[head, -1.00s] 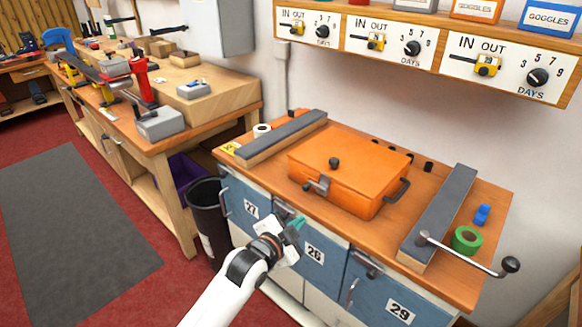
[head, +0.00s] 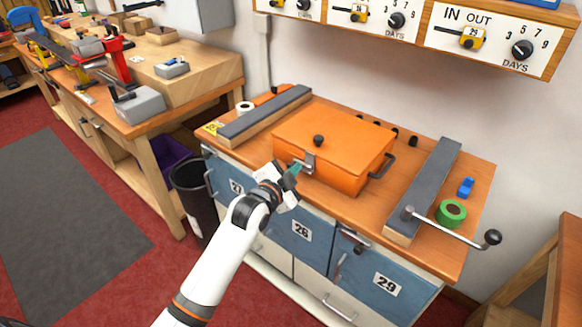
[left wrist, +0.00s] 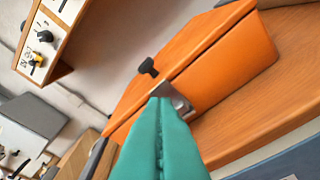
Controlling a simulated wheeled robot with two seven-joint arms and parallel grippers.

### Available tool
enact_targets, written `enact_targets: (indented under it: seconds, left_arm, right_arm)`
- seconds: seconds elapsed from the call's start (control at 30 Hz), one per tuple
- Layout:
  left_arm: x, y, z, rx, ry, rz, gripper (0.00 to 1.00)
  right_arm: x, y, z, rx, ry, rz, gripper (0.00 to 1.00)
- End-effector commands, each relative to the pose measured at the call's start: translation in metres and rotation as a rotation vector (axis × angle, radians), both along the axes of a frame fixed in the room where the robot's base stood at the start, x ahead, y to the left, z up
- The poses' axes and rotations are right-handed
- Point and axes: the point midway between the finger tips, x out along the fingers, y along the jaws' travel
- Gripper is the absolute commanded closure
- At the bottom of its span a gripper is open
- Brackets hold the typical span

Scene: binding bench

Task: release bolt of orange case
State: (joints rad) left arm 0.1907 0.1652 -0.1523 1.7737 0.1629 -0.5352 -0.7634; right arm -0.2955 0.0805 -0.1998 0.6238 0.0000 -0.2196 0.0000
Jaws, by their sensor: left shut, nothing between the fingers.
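The orange case (head: 335,148) sits closed on the wooden bench top, with a black knob (head: 319,140) on its lid and a dark handle on its right side. Its metal bolt (head: 306,162) is on the front face near the left. My left gripper (head: 295,169) is shut and empty, just in front of the bolt. In the left wrist view, the teal fingers (left wrist: 160,140) are together and cover part of the bolt (left wrist: 178,100); I cannot tell whether they touch it. My right gripper is not in view.
Two grey-topped bars (head: 265,112) flank the case, the right one (head: 425,190) with a crank handle (head: 450,229). A green tape roll (head: 451,213) and a blue item (head: 466,187) lie at the right. Numbered blue doors (head: 300,232) are below.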

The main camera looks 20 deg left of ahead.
Motion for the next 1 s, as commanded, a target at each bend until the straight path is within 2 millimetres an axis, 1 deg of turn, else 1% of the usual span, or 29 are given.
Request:
enact_targets:
  seconds: [0.03,0.17,0.2,0.3,0.43,0.57,0.87,0.93,1.0]
  left_arm:
    - [0.012,-0.003,0.000,-0.003,0.001,0.001,1.00]
    - [0.037,-0.007,-0.005,-0.003,0.000,0.000,1.00]
    - [0.037,0.001,-0.013,0.003,0.005,0.001,1.00]
    - [0.039,0.011,-0.023,0.001,0.003,0.001,1.00]
    - [0.042,0.018,-0.031,0.001,0.001,0.000,1.00]
    - [0.043,0.021,-0.034,-0.001,0.000,0.000,1.00]
    - [0.043,0.022,-0.034,0.000,0.000,0.000,1.00]
    - [0.045,0.027,-0.035,0.003,-0.002,-0.001,1.00]
    - [0.049,0.037,-0.037,0.007,-0.003,-0.001,1.00]
  right_arm:
    - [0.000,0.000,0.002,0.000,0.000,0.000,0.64]
    - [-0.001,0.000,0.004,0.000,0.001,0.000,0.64]
    - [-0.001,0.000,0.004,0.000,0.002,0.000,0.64]
    - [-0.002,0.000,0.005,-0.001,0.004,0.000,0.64]
    - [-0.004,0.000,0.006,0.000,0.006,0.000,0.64]
    - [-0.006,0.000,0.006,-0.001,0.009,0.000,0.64]
    - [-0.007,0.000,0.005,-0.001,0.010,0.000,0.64]
    - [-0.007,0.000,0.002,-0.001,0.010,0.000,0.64]
    - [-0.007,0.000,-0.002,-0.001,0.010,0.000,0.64]
